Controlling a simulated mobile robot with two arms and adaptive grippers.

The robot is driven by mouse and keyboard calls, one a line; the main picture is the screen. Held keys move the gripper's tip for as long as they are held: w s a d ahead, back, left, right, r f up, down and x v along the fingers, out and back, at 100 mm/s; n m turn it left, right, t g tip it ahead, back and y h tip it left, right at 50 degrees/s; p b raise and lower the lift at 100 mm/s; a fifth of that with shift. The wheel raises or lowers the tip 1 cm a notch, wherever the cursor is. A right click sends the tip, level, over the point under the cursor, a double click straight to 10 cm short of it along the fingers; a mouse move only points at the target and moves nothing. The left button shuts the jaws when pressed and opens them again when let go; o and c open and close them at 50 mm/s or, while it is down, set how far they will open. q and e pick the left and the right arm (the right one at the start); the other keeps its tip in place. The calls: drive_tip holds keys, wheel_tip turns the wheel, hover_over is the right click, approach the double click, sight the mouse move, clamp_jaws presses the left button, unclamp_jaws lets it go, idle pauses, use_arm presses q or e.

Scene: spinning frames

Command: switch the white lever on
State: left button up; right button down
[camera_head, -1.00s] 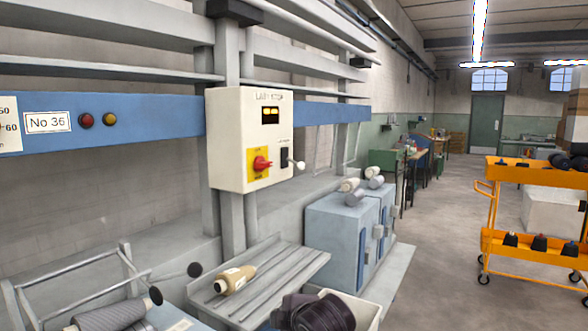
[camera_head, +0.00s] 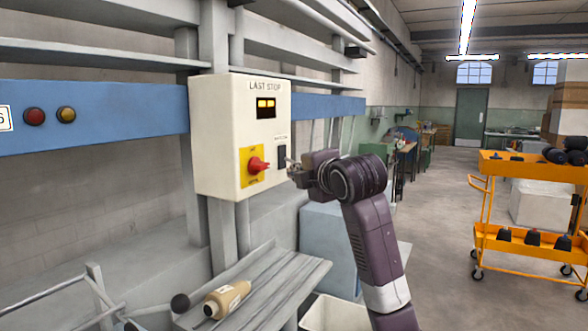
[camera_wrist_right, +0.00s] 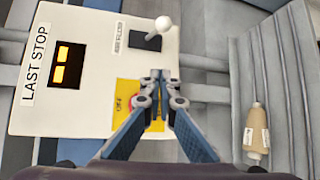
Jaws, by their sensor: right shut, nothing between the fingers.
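A white control box marked LAST STOP (camera_head: 222,140) stands ahead on a grey post. The white lever's dark plate (camera_head: 282,155) is on its front, right of the red knob (camera_head: 257,165); my right gripper hides the lever's ball in the head view. The right wrist view shows the lever's white ball (camera_wrist_right: 163,23) on a short stem from the dark plate (camera_wrist_right: 145,42). My right gripper (camera_head: 292,166) is shut and empty in front of the box. In the wrist view its fingertips (camera_wrist_right: 160,74) lie below the ball, over the yellow plate. My left gripper is out of view.
A sloped grey tray with a tan yarn cone (camera_head: 227,299) lies below the box. A blue cabinet (camera_head: 327,235) stands behind my right arm. An orange trolley (camera_head: 520,240) is at the right. Floor between the arm and trolley is clear.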

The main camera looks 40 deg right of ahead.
drive_tip(key=p+x, duration=0.3)
drive_tip(key=x, duration=0.7)
drive_tip(key=shift+w+f, duration=0.1)
drive_tip(key=shift+w, duration=0.05)
use_arm(q)
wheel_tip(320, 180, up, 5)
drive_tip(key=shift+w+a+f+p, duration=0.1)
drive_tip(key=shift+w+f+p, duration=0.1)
drive_tip(key=shift+p, duration=0.6)
use_arm(e)
drive_tip(key=d, duration=0.1)
drive_tip(key=s+d, duration=0.2)
drive_tip(key=shift+d+r, duration=0.2)
drive_tip(key=shift+r, duration=0.05)
